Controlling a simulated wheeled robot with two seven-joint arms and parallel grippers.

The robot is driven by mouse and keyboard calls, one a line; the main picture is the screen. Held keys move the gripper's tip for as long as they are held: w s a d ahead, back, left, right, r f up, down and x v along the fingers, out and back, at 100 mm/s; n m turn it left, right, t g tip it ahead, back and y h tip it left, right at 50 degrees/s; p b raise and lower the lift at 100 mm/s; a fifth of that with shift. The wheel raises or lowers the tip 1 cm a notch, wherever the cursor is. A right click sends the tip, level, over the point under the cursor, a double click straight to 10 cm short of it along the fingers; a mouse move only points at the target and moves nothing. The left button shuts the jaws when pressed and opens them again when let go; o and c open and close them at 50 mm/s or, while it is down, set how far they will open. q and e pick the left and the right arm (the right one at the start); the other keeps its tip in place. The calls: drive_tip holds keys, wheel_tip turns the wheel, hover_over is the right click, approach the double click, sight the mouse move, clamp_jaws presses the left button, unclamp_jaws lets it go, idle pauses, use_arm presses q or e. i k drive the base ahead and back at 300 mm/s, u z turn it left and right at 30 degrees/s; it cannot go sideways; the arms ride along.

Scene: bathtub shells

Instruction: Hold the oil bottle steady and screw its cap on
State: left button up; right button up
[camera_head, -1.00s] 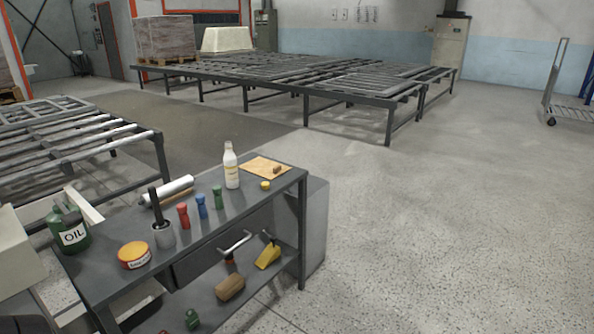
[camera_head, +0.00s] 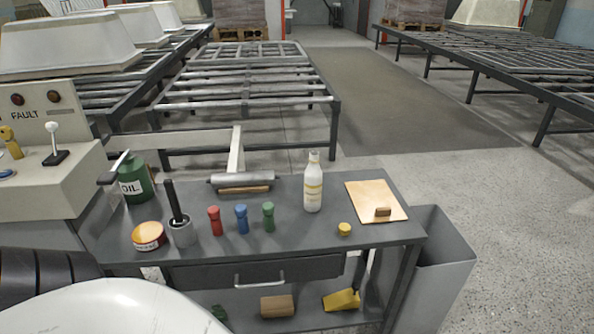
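Neither of my grippers is in view, and nothing touches the bottle or the cap.
A yellow tin (camera_head: 149,236), a grey cup (camera_head: 181,233), a roller (camera_head: 242,180) and a tan board (camera_head: 376,200) share the bench. A grey bin (camera_head: 440,270) stands right.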

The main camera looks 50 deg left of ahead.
sight(313, 173)
drive_tip(key=u, duration=1)
drive_tip(key=i, duration=0.95)
drive_tip(key=u, duration=0.8)
